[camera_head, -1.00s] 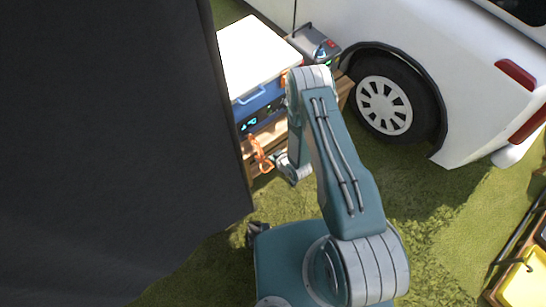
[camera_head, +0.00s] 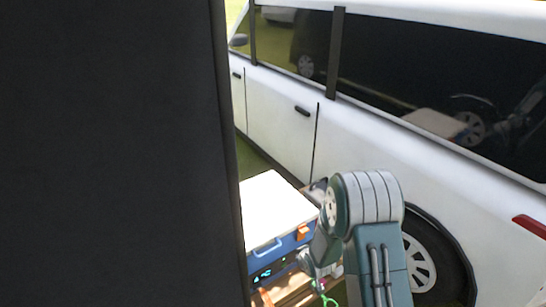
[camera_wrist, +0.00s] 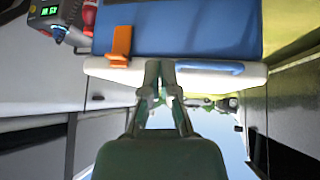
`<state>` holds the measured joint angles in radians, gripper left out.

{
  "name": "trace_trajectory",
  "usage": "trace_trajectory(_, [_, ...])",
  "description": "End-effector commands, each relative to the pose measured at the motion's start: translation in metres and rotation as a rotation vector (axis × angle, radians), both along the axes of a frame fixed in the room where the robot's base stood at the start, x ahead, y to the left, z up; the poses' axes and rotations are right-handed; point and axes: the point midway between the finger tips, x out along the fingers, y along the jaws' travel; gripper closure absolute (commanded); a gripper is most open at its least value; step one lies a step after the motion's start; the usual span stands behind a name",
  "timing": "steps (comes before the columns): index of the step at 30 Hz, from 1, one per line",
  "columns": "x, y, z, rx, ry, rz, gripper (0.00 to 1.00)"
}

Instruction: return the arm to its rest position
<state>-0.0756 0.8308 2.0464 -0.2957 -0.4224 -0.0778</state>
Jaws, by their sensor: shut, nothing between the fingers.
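My arm rises at the bottom right of the head view, its rounded grey and teal elbow (camera_head: 366,205) bent beside the cooler. My gripper (camera_wrist: 160,70) shows in the wrist view with its two fingers together and nothing between them. In that view the fingertips overlap the white lid edge (camera_wrist: 110,69) of a blue cooler (camera_wrist: 190,28); whether they touch it, I cannot tell. In the head view the gripper is small and mostly hidden behind the forearm.
The white-lidded cooler (camera_head: 270,207) stands on a wooden pallet or crate. A white van (camera_head: 400,150) fills the right side behind my arm. A large dark panel (camera_head: 110,150) blocks the left. A grey device with a green display (camera_wrist: 48,12) is beside the cooler.

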Motion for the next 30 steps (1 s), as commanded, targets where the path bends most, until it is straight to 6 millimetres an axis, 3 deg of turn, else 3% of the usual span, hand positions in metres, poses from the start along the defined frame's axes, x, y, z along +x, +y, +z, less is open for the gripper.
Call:
trace_trajectory(1, [0.002, -0.004, 0.024, -0.007, -0.004, -0.017, 1.00])
trace_trajectory(3, [0.001, -0.010, 0.050, -0.017, 0.002, -0.041, 1.00])
trace_trajectory(14, [-0.032, -0.037, 0.176, -0.040, 0.038, -0.168, 1.00])
trace_trajectory(21, [-0.078, -0.051, 0.246, -0.035, 0.068, -0.247, 1.00])
trace_trajectory(30, [-0.153, -0.062, 0.313, -0.004, 0.110, -0.335, 1.00])
